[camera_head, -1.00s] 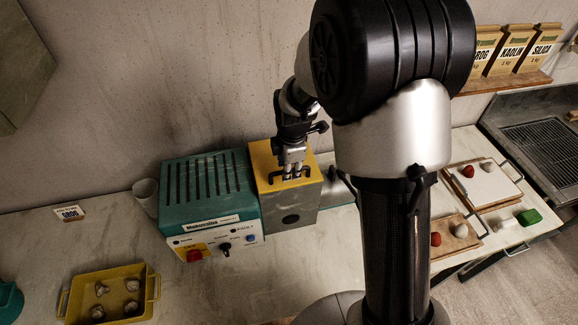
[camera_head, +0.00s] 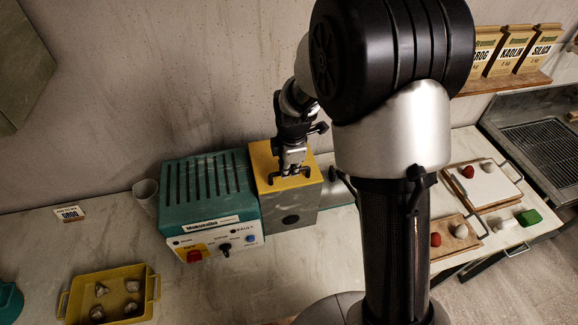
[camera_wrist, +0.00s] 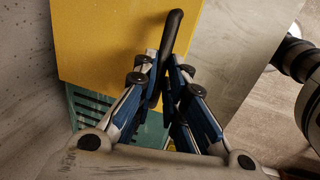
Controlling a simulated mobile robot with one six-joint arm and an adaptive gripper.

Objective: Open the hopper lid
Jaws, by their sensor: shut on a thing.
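The hopper lid (camera_head: 263,160) is a flat yellow panel on top of a grey box beside the teal machine (camera_head: 207,190). It lies closed, and a dark bar handle (camera_head: 274,179) stands on it. My gripper (camera_head: 291,170) is over the lid, pointing down at the handle. In the wrist view the yellow lid (camera_wrist: 105,40) fills the upper middle, and the dark handle (camera_wrist: 173,28) runs between my fingers (camera_wrist: 164,75). The fingers are shut on the handle. They hide its middle part.
A yellow tray (camera_head: 77,308) with several grey lumps is at lower left. A small GROG card (camera_head: 69,213) lies on the counter. Boards (camera_head: 483,199) with small lumps are at right. The wall is close behind the machine. The counter left of the machine is mostly clear.

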